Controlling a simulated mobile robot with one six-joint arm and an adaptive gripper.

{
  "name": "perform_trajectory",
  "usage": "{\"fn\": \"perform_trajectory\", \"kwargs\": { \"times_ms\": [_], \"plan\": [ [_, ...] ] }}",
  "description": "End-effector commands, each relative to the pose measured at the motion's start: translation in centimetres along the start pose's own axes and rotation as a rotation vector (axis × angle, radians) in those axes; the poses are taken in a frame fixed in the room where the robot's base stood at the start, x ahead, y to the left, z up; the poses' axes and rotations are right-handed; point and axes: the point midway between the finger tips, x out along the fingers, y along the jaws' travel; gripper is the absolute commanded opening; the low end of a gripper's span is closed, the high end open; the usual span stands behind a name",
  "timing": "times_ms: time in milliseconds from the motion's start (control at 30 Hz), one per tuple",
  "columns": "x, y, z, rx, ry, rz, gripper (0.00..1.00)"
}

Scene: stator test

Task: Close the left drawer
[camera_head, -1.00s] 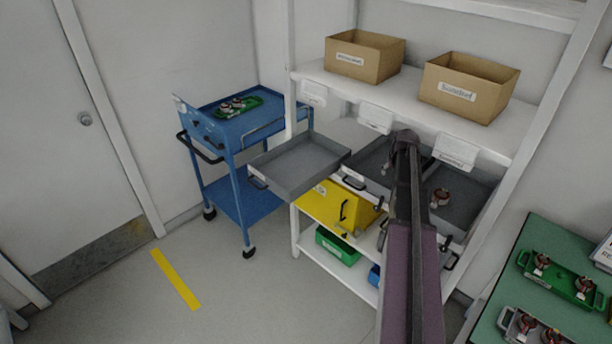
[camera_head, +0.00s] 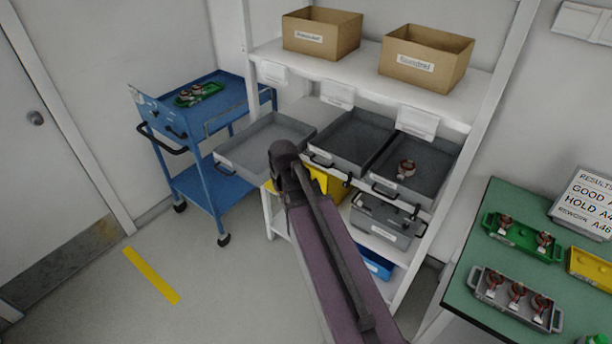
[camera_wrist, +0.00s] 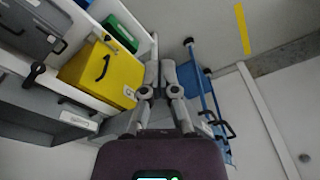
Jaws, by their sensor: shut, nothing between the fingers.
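The left drawer (camera_head: 246,160) is a shallow grey open tray. It sticks out from the left end of the rack's middle shelf, tilted a little in the picture, and looks empty. Its black handle (camera_head: 225,168) is on the front face, which points to the left front. My arm's end is just right of the drawer's near right edge in the head view and covers a bit of that area. My gripper (camera_wrist: 160,86) is shut and empty in the wrist view. Its fingers are hidden in the head view, so I cannot tell whether they touch the drawer.
Two more grey drawers, the middle one (camera_head: 350,143) and the right one (camera_head: 425,165), sit in the rack. A yellow bin (camera_wrist: 103,75) is below. A blue cart (camera_head: 205,108) stands left, close to the drawer. A green table (camera_head: 470,262) is at right. Floor in front is clear.

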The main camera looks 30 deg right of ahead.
Motion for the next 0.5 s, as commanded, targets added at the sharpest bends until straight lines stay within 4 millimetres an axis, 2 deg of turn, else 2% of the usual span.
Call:
{"fn": "perform_trajectory", "kwargs": {
  "times_ms": [33,200,333,500],
  "plan": [
    [-0.1,-1.7,1.8,-0.02,-0.017,0.0,0.0],
    [-0.4,-5.4,5.3,-0.063,-0.066,0.005,0.0],
    [-0.5,-7.1,7.1,-0.086,-0.091,0.011,0.0],
    [-0.6,-7.9,8.1,-0.096,-0.106,0.014,0.0]
  ]
}}
